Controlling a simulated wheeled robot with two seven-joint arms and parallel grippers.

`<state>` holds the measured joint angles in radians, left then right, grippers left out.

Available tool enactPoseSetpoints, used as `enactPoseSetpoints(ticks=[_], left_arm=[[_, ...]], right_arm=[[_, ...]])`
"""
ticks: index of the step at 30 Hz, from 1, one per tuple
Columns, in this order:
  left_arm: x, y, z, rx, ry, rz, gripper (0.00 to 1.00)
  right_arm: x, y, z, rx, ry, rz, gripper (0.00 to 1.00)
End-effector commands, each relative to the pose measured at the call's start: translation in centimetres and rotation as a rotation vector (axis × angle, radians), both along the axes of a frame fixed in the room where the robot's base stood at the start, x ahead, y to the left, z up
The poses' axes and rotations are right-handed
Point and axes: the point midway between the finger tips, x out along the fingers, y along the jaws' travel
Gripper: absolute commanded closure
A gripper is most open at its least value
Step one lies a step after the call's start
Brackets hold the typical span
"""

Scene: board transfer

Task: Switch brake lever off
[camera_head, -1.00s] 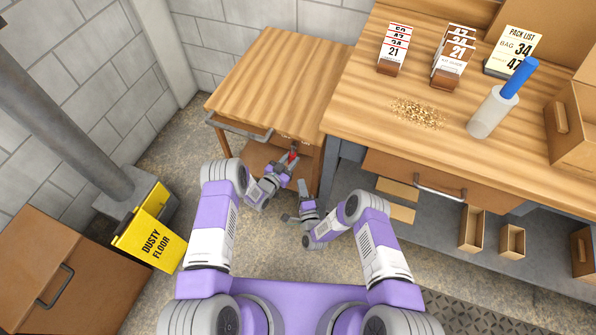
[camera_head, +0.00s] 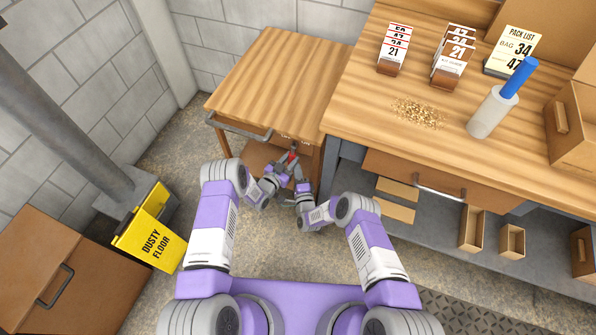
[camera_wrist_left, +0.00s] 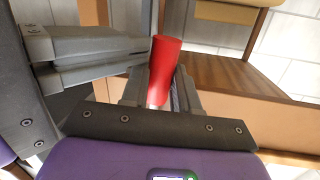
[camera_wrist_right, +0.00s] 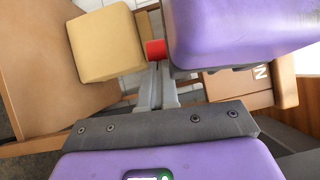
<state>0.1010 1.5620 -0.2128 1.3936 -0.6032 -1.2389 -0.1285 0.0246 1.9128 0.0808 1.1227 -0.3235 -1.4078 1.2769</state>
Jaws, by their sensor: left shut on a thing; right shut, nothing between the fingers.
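The red brake lever (camera_head: 292,157) is at the front of the wooden cart, below its top. In the left wrist view the red lever (camera_wrist_left: 164,66) stands between the fingers of my left gripper (camera_wrist_left: 162,92), which is shut on it. My right gripper (camera_head: 304,187) is close beside the left one, shut and empty. Its grey fingers come in from the left in the left wrist view, near the lever. In the right wrist view the shut fingers (camera_wrist_right: 156,82) point toward the lever's red end (camera_wrist_right: 156,49), partly hidden by my purple left hand.
The wooden cart (camera_head: 270,75) has a grey handle (camera_head: 240,128) at its front left. The workbench (camera_head: 370,115) stands close on the right. A tan block (camera_wrist_right: 105,45) is beside the right fingers. A yellow floor sign (camera_head: 150,235) stands to the left.

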Motion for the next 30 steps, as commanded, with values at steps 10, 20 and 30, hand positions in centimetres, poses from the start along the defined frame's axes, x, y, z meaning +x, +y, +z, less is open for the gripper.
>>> enactPoseSetpoints(ticks=[10, 20, 30], left_arm=[[-0.3, -0.5, -0.1, -0.013, 0.007, -0.009, 1.00], [-0.3, -0.5, -0.2, -0.010, 0.009, -0.009, 0.45], [-1.4, 0.3, -0.1, -0.008, 0.011, -0.007, 0.45]], right_arm=[[0.5, 1.3, 0.2, -0.002, -0.003, 0.011, 1.00], [0.5, 1.3, 0.2, -0.001, -0.003, 0.011, 1.00], [0.5, 1.2, 0.2, 0.000, -0.003, 0.007, 1.00]])
